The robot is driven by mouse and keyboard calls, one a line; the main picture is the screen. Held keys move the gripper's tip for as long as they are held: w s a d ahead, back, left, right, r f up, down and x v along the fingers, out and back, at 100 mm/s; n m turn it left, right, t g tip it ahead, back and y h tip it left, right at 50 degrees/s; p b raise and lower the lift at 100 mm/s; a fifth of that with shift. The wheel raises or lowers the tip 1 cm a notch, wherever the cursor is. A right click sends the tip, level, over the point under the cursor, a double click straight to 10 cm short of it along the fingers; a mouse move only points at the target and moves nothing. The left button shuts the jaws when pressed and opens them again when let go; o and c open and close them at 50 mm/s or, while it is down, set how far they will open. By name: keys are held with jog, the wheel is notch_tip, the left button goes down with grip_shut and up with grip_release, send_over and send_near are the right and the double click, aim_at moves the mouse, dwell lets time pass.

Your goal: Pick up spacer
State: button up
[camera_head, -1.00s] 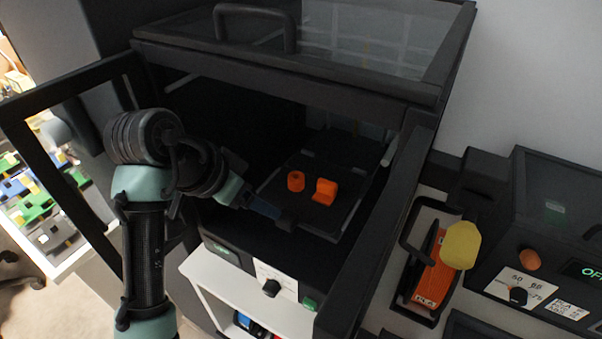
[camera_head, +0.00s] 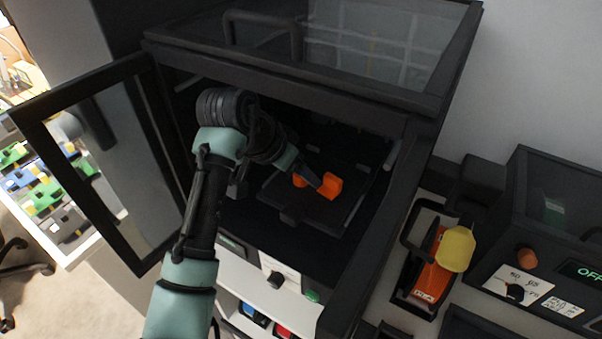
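Two orange parts lie on the dark plate (camera_head: 345,220) inside the open black enclosure. The small round one on the left, which looks like the spacer (camera_head: 298,180), is partly hidden behind my gripper. The larger, blocky orange part (camera_head: 330,187) sits just right of it. My gripper (camera_head: 315,183) reaches in from the left, with its fingers between or in front of the two parts. I cannot tell whether the fingers touch either part, or whether they are open or shut.
The enclosure's glass door (camera_head: 110,160) stands open on the left. Its top frame (camera_head: 290,70) and right post (camera_head: 375,230) border the opening closely. A dark tab (camera_head: 291,214) sticks out at the plate's front. An orange-and-yellow item (camera_head: 436,270) lies in a holder outside right.

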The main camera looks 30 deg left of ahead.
grip_shut()
jog(key=shift+r, duration=0.15)
dwell(0.4)
